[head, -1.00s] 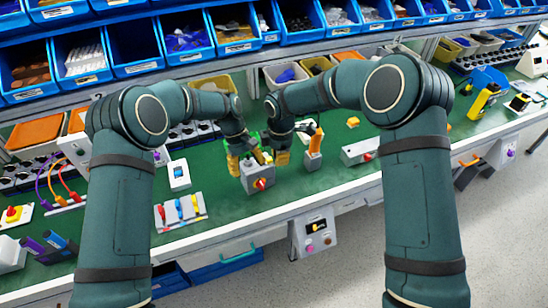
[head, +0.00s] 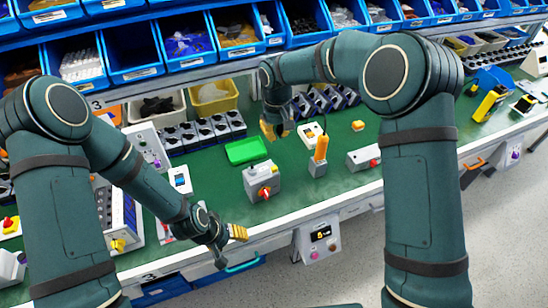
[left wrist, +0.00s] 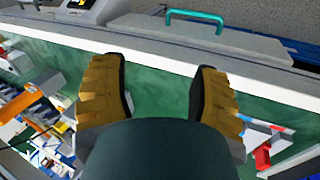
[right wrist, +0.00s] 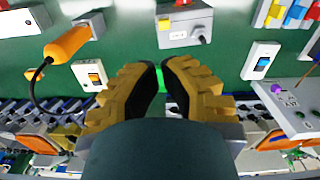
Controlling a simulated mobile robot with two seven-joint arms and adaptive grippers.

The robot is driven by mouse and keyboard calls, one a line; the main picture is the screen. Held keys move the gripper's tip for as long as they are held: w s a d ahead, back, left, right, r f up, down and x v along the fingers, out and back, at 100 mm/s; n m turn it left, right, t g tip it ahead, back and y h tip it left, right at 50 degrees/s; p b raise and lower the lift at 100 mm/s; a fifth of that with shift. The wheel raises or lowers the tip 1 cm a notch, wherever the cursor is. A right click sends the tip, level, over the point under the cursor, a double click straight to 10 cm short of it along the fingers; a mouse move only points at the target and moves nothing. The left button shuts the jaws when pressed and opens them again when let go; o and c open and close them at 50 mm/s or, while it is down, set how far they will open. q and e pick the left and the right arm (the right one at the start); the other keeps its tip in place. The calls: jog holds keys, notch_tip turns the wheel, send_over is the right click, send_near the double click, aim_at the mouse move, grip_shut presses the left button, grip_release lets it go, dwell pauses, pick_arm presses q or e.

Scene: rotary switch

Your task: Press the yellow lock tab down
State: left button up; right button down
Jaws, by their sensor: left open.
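The grey rotary switch box (head: 262,183) stands on the green bench in the head view, with a red knob (head: 264,193) on its front and some yellow around it. The box also shows at the top of the right wrist view (right wrist: 186,28). A small yellow piece (right wrist: 164,24) shows on it there; I cannot tell if it is the lock tab or its position. My left gripper (head: 238,232) is open and empty at the bench's front edge, left of the box. My right gripper (head: 273,131) is behind the box, apart from it; its fingertips are close together with a narrow gap.
A bright green tray (head: 246,151) lies behind the box. An orange-handled tool (head: 321,150) stands in a holder to the right. A grey box with a red button (head: 364,158) is further right. Blue bins line the back. A display unit (head: 318,236) hangs at the front edge.

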aim_at(276, 167)
pick_arm(q)
jog(key=shift+s+a+r+t, duration=0.15)
jog(key=shift+s+a+r, duration=0.05)
jog(key=shift+s, duration=0.3)
jog(key=shift+s+a+r+t, duration=0.15)
jog(key=shift+s+a+r, duration=0.05)
jog(key=shift+s, duration=0.3)
pick_arm(e)
jog(key=shift+w+a+r+m, duration=0.1)
jog(key=shift+w+r+m, duration=0.1)
jog(key=shift+r+m, duration=0.35)
jog(key=shift+f, duration=0.2)
pick_arm(q)
jog(key=shift+r, duration=0.2)
pick_arm(e)
notch_tip(276, 167, down, 14)
notch_tip(276, 167, down, 2)
jog(key=shift+f+b, duration=0.2)
jog(key=shift+b, duration=0.7)
pick_arm(q)
notch_tip(276, 167, down, 2)
jog(key=shift+f, duration=0.25)
pick_arm(e)
jog(key=shift+s, duration=0.15)
